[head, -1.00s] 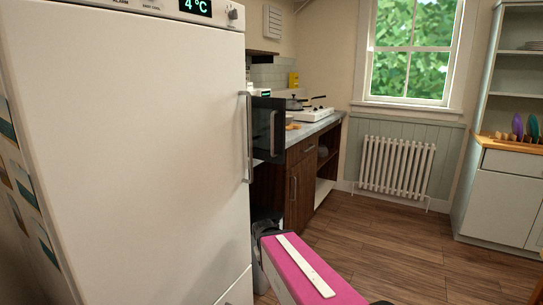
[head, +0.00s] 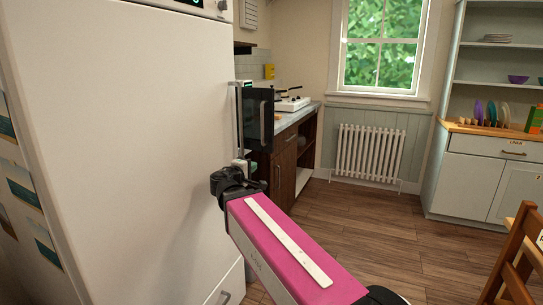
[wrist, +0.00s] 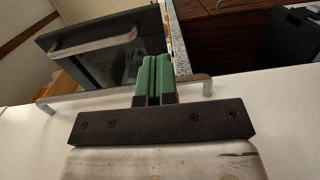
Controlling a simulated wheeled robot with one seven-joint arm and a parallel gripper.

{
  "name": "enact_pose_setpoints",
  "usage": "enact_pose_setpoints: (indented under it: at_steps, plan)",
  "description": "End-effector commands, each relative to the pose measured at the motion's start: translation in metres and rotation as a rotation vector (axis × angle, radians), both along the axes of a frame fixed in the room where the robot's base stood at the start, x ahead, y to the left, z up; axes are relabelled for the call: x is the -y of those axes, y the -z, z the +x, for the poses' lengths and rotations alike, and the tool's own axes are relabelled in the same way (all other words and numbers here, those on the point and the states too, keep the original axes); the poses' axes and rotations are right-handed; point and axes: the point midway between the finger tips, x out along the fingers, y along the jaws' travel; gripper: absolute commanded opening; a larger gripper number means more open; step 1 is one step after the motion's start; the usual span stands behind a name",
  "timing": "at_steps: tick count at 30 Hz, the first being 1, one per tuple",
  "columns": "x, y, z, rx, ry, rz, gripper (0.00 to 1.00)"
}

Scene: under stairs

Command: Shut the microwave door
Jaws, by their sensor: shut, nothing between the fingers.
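The microwave door (head: 258,118) is a dark panel with a silver handle (head: 265,122). It stands open past the fridge's right edge. In the wrist view the door (wrist: 88,52) is at the upper left, its handle (wrist: 92,40) across it. My gripper (head: 241,166) is at the fridge's right edge, below and left of the door. The microwave's body is mostly hidden behind the door and fridge.
A large white fridge (head: 120,150) fills the left side. Its silver handle (wrist: 85,96) crosses behind my fingers in the wrist view; I cannot tell whether they touch. A counter with a hob (head: 291,104) lies beyond. A wooden chair (head: 515,260) is at right. The middle floor is clear.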

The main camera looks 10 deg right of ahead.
Motion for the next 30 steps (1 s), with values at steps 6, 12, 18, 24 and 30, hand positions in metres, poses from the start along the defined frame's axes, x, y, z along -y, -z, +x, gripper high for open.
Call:
enact_pose_setpoints:
  at_steps: [6,12,18,24,30]
  plan:
    - [0.003,-0.009,0.009,0.015,-0.008,-0.027,0.00]
    - [0.024,-0.008,0.035,0.013,-0.005,-0.026,0.00]
    - [0.049,-0.008,0.063,0.013,-0.006,-0.025,0.00]
    - [0.071,-0.008,0.089,0.013,-0.006,-0.025,0.00]
    - [0.084,-0.008,0.103,0.013,-0.007,-0.025,0.00]
